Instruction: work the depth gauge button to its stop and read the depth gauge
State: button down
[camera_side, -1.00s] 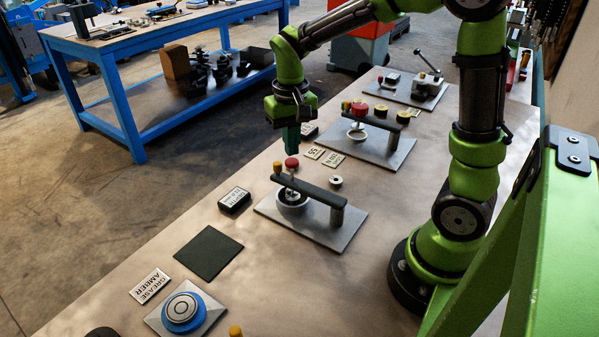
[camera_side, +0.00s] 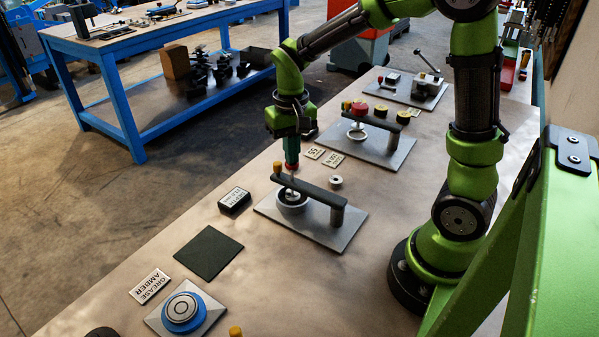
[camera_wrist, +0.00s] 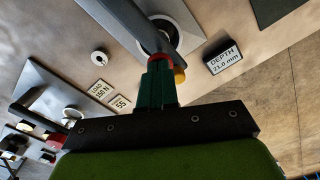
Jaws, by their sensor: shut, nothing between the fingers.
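The depth gauge (camera_side: 322,189) is a dark arm on a post over a grey plate, with a ring cup under its free end. Its red button (camera_side: 292,167) sits at that end, mostly covered by my gripper (camera_side: 291,162). My gripper is shut and empty, pointing down, its green fingertips on the button. In the wrist view, the fingertips (camera_wrist: 159,68) meet the red button (camera_wrist: 160,57). How far the button is pressed cannot be told. The depth readout (camera_wrist: 222,58) shows DEPTH 21.0 mm; it also stands left of the gauge in the side view (camera_side: 235,201).
An orange knob (camera_side: 278,167) stands close beside the button. A dark mat (camera_side: 209,251) and a blue-ringed round device (camera_side: 183,311) lie toward the front. Bare bench lies between.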

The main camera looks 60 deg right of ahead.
jog(key=shift+f, duration=0.75)
jog(key=shift+r, duration=0.15)
jog(key=shift+r, duration=1.45)
jog(key=shift+r, duration=1.5)
jog(key=shift+r, duration=0.1)
jog(key=shift+r, duration=1.9)
